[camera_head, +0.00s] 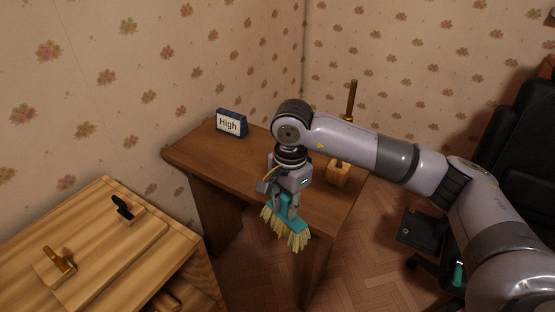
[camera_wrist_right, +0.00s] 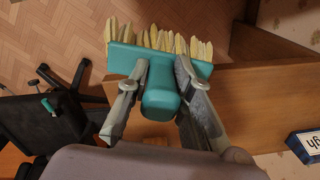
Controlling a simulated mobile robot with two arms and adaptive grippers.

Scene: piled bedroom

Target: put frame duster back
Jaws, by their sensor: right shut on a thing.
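The duster (camera_head: 292,222) has a teal head and handle and pale yellow bristles. My right gripper (camera_head: 287,198) is shut on its teal handle and holds it bristles down, near the front edge of the desk (camera_head: 245,164). In the right wrist view, the gripper's two fingers (camera_wrist_right: 160,75) sit on either side of the handle of the duster (camera_wrist_right: 160,95), with the bristles pointing away. My left gripper is not in view.
A blue "High" sign (camera_head: 231,123) stands at the desk's back left. A wooden block (camera_head: 338,174) and an upright brown stick (camera_head: 351,102) show around my right arm. A wooden cabinet (camera_head: 120,235) is at left. A black chair (camera_head: 515,150) stands at right.

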